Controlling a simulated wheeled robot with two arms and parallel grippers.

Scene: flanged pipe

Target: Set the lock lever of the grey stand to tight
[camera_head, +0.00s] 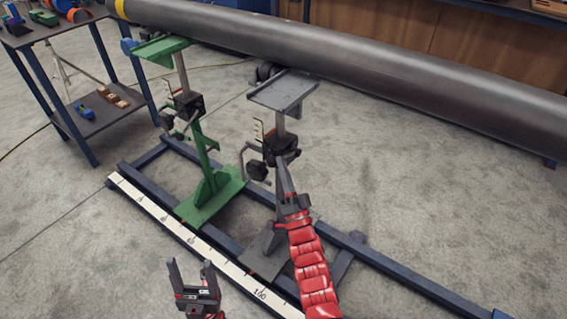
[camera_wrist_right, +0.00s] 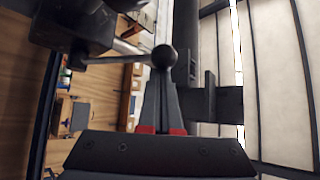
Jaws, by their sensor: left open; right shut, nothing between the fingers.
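The grey stand (camera_head: 284,92) stands on the blue floor frame, with a flat top plate, a post and a dark clamp block (camera_head: 281,145). In the right wrist view a lever with a black ball knob (camera_wrist_right: 164,57) sticks out from a dark block (camera_wrist_right: 75,25). My right gripper (camera_head: 283,170) is shut and empty, its tips at the stand's clamp. In the wrist view its fingers (camera_wrist_right: 161,95) point at the ball knob, which overlaps their tips; I cannot tell whether they touch. My left gripper (camera_head: 190,277) is open and empty, low in front of the ruler strip.
A green stand (camera_head: 163,48) stands left of the grey one. A long grey pipe (camera_head: 350,55) runs above and behind both stands. A crank handle (camera_head: 244,160) juts left from the grey stand. A blue-legged table (camera_head: 85,120) is at the left.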

